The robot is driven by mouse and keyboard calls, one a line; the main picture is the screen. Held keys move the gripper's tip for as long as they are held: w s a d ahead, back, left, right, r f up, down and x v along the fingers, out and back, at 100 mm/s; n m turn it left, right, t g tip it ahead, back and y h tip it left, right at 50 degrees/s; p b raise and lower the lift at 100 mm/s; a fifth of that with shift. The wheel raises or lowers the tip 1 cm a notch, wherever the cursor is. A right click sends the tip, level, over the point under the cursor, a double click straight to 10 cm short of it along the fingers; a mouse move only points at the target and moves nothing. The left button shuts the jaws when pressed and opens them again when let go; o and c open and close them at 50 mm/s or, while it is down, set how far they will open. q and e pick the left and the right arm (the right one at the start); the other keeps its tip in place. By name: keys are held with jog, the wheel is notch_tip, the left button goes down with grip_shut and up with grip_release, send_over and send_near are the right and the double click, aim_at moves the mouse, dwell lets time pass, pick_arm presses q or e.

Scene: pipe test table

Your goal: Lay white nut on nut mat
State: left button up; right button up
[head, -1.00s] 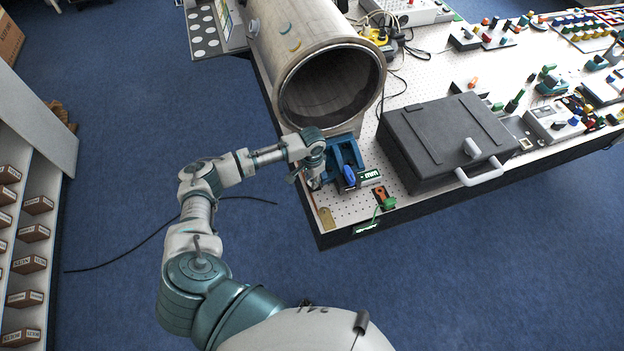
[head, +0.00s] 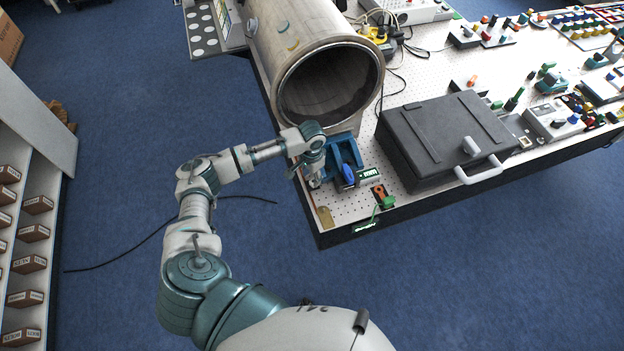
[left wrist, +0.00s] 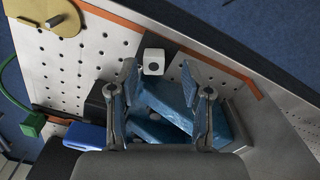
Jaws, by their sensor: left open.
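The white nut (left wrist: 153,62) is a small pale block with a round hole, seen in the left wrist view. It sits on or against a dark square patch (left wrist: 163,43), which looks like the nut mat; the nut hides part of it. My left gripper (left wrist: 160,74) is open, with one finger on each side of the nut. The nut looks clear of both fingers. In the head view my left gripper (head: 308,176) is low over the table's near left corner, where the nut is too small to make out surely. My right gripper is not in view.
A blue clamp-like fixture (head: 345,155) stands right beside my gripper, below a large open pipe (head: 330,85). A blue-handled item (head: 347,175) and a tan plate (head: 326,217) are close by. A dark case (head: 450,140) fills the table to the right.

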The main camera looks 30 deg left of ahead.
pick_arm(q)
notch_tip(320, 180, up, 10)
jog(key=shift+d+f+b, duration=0.15)
jog(key=shift+d+b, duration=0.1)
jog(key=shift+b, duration=0.1)
jog(key=shift+a, duration=0.15)
jog(key=shift+f, duration=0.1)
